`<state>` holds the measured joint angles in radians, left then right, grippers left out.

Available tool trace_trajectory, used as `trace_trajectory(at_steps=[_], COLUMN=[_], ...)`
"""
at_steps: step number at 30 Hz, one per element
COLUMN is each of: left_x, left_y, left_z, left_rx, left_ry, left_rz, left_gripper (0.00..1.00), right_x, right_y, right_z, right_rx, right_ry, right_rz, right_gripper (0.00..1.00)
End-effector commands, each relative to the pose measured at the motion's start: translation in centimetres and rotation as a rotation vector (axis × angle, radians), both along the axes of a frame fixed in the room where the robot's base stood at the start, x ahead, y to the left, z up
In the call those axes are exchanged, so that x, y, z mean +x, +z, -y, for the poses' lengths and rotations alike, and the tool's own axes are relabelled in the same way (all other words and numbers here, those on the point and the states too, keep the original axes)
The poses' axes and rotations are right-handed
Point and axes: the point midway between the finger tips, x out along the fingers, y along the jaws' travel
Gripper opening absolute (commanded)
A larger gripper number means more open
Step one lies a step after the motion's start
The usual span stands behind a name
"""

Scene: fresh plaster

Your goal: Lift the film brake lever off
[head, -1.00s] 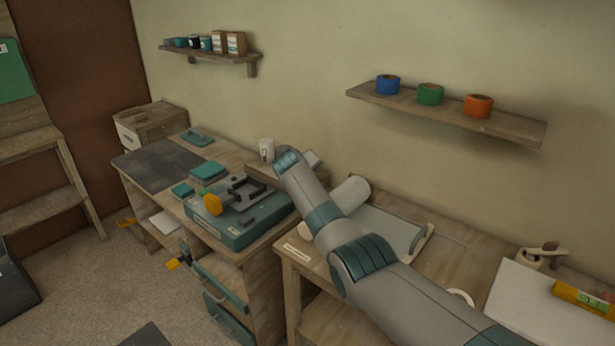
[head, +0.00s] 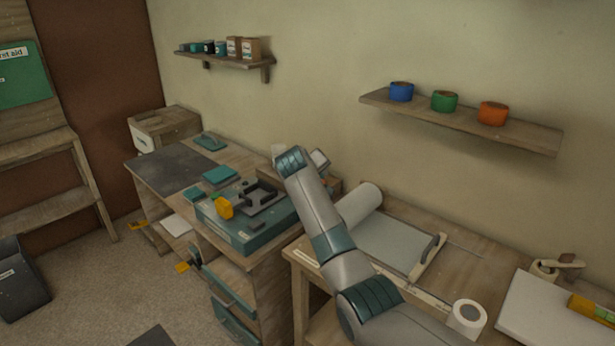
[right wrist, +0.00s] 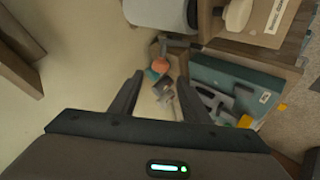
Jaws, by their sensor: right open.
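A beige rounded piece, likely the film brake lever (right wrist: 237,15), shows at the top of the right wrist view beside the end of a white roll (right wrist: 157,10). In the head view the roll (head: 360,204) lies on the right bench, and my right arm hides the spot by its near end. My right gripper (right wrist: 160,79) is open and empty, with the roll and beige piece beyond its fingertips and apart from them. In the head view its fingers are hidden behind my arm. My left gripper is not in view.
A teal case (head: 245,232) with a dark-handled tool and yellow part sits on the left bench. A film sheet (head: 385,245) with a beige-ended bar (head: 430,257) and a tape roll (head: 467,317) lie on the right bench. A wall shelf (head: 460,122) holds three coloured rolls.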

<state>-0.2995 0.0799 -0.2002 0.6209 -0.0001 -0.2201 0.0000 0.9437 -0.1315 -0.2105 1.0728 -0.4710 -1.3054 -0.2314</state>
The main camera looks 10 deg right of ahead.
Motion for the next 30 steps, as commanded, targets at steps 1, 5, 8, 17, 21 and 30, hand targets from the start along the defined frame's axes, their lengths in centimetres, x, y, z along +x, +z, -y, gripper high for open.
trace_trajectory(at_steps=[1, 5, 8, 17, 21, 30], left_x=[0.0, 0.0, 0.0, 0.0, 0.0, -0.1], left_y=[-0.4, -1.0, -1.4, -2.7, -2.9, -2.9], left_z=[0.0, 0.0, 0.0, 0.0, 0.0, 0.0], left_rx=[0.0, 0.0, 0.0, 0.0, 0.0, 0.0], left_ry=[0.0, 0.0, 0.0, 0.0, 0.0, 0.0], left_rz=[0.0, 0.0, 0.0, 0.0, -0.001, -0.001], left_gripper=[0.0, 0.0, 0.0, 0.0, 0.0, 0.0], right_x=[-0.5, -1.9, -3.1, -6.2, -6.9, -7.2], right_y=[0.2, 1.4, 2.4, 5.3, 5.9, 6.2], right_z=[-0.4, -1.1, -1.6, -3.1, -3.5, -3.5], right_rx=[0.002, 0.002, 0.003, 0.001, 0.001, 0.0], right_ry=[0.001, 0.002, 0.001, 0.001, 0.0, 0.001], right_rz=[0.003, 0.002, 0.002, 0.002, -0.001, -0.001], right_gripper=[0.43, 0.43, 0.43, 0.43, 0.43, 0.43])
